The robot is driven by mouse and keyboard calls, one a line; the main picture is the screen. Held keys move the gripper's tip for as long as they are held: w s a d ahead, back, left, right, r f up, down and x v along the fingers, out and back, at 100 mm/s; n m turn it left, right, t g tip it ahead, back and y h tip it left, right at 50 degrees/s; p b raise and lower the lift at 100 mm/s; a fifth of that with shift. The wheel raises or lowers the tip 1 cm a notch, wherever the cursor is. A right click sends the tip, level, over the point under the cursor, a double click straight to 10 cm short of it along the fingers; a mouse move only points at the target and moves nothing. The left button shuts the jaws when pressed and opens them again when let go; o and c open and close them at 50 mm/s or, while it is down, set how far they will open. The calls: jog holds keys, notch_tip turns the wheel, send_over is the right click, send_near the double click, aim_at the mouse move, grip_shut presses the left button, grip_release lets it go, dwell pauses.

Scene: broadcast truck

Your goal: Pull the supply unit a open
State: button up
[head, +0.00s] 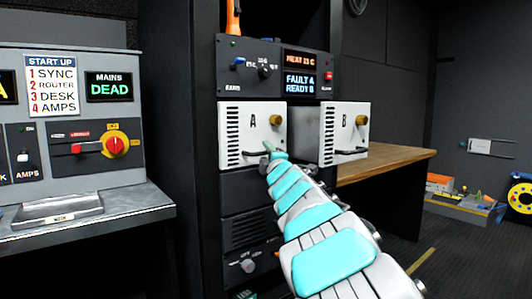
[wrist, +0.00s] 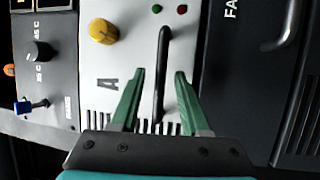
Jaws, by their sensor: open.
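Supply unit A (head: 236,122) is a white box with a letter A, side vents and a yellow knob (head: 275,120), set in the dark rack. Its dark bar handle (wrist: 161,75) runs across the lower front. My gripper (head: 270,158) is at the front of unit A, low on its face. In the wrist view, my open gripper (wrist: 157,75) has one green finger on each side of the handle. I see gaps between fingers and bar. My gripper partly hides the handle in the head view.
White unit B (head: 332,144) stands just right of unit A, with its own handle. A control panel with displays (head: 256,75) is above. A grey console (head: 70,150) stands at left. A wooden bench (head: 390,161) is at right, with dark floor beyond.

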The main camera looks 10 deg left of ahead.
jog(key=shift+w+a, duration=0.15)
jog(key=shift+w, duration=0.3)
grip_shut()
dwell(1.2)
